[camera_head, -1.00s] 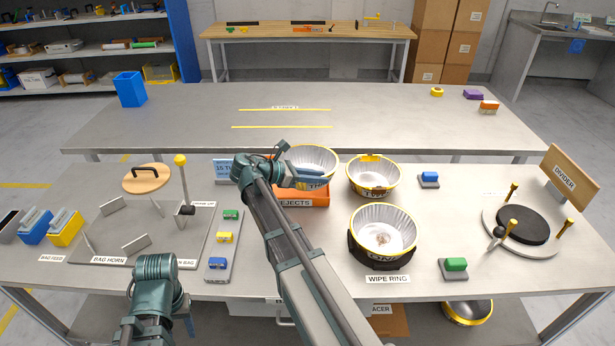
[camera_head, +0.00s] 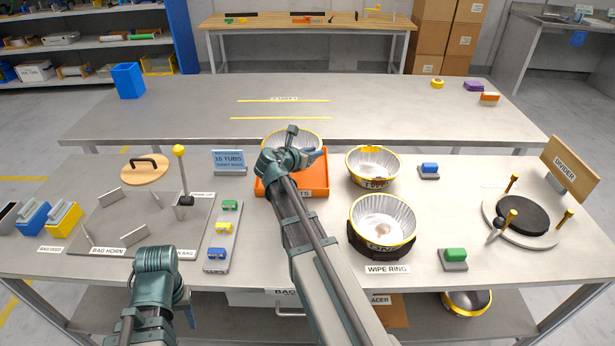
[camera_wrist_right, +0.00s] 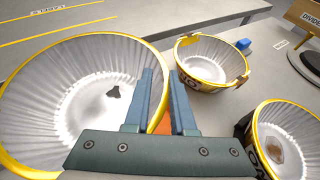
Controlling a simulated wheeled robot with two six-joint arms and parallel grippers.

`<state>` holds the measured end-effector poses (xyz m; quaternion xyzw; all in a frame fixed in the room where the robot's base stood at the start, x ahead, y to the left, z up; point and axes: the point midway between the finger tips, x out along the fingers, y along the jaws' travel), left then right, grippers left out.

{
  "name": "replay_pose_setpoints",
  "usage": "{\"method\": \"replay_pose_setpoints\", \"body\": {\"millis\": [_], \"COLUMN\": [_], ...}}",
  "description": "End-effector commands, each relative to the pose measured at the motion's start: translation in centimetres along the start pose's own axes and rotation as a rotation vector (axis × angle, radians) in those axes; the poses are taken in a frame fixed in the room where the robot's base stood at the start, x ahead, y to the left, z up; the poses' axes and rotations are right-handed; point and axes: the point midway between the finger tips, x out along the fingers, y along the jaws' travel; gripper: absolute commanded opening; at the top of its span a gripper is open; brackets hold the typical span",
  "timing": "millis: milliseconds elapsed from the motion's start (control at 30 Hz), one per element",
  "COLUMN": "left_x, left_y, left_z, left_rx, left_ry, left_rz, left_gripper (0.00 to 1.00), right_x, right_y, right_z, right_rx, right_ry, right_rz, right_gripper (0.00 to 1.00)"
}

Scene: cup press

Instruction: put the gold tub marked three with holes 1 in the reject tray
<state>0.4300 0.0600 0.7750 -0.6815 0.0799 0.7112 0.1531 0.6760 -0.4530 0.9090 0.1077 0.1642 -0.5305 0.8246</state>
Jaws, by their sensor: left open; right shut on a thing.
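The gold-rimmed tub (camera_head: 291,137) is at the back of the orange reject tray (camera_head: 322,180), partly hidden behind my right gripper (camera_head: 312,156). In the right wrist view the tub (camera_wrist_right: 60,90) shows a pleated silver inside with a dark mark on its floor. The right gripper (camera_wrist_right: 163,75) is shut on its rim, and a sliver of orange tray shows between the fingers. I cannot tell whether the tub's base touches the tray. My left gripper (camera_head: 186,298) is low at the front left, mostly hidden by its own wrist; nothing shows in it.
A second gold tub (camera_head: 372,165) stands right of the tray. A third (camera_head: 383,218) sits in the black wipe ring (camera_head: 362,243). A blue sign (camera_head: 229,161) and a strip of coloured buttons (camera_head: 223,237) stand left of the tray. The far table's middle is clear.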

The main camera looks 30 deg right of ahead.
Motion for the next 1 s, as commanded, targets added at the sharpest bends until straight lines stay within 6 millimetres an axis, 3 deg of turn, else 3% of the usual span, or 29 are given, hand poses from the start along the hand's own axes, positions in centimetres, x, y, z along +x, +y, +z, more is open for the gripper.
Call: {"method": "replay_pose_setpoints", "body": {"millis": [33, 233, 500, 800, 1000], "left_x": [1.6, 4.5, 4.8, 8.2, 8.3], "left_y": [0.1, 0.4, 0.5, 0.8, 0.8], "left_z": [-0.1, -0.3, -0.3, -0.5, -0.5], "left_rx": [0.000, 0.000, 0.000, 0.000, 0.000], "left_ry": [0.000, 0.000, 0.000, 0.000, 0.000], "left_rz": [0.000, 0.000, 0.000, 0.000, 0.000], "left_gripper": [0.50, 0.50, 0.50, 0.50, 0.50], "right_x": [0.6, 1.7, 1.9, 3.2, 3.2], "right_y": [0.0, 0.0, 0.0, 0.0, 0.0], "right_z": [-1.5, -4.2, -4.5, -7.6, -7.7], "right_rx": [0.000, 0.001, 0.001, 0.001, 0.001], "right_ry": [0.000, 0.000, 0.000, 0.000, 0.000], "right_rz": [0.000, -0.001, -0.001, -0.001, -0.001], "right_gripper": [0.00, 0.00, 0.00, 0.00, 0.00]}}
